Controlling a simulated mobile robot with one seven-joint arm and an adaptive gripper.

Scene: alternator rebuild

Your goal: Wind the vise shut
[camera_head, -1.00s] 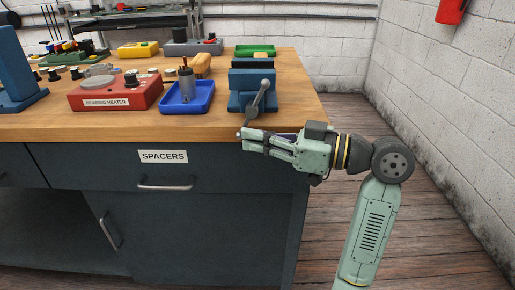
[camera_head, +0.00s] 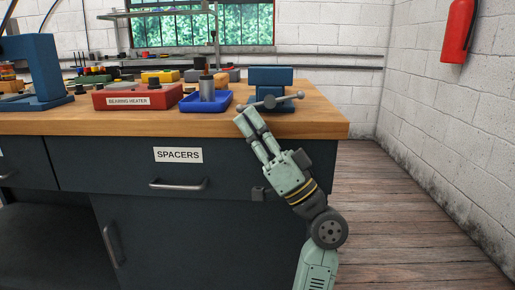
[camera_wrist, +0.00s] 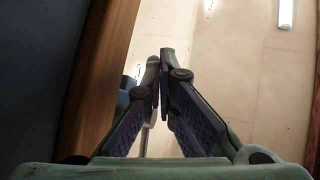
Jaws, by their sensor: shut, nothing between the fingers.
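The blue vise (camera_head: 270,77) stands at the bench's front right corner. Its grey handle bar (camera_head: 272,102) crosses the front, nearly level with its right end slightly higher, a ball at each end. My gripper (camera_head: 245,119) is shut and empty, pointing up and left in front of the bench edge. Its fingertips are just below the handle's left end; I cannot tell if they touch it. In the wrist view the closed fingertips (camera_wrist: 160,60) point up towards the ceiling. A blue piece, likely the vise (camera_wrist: 128,84), shows partly behind the left finger.
The wooden bench edge (camera_head: 130,128) and drawer handle (camera_head: 178,186) lie near my arm. The floor to the right is clear.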

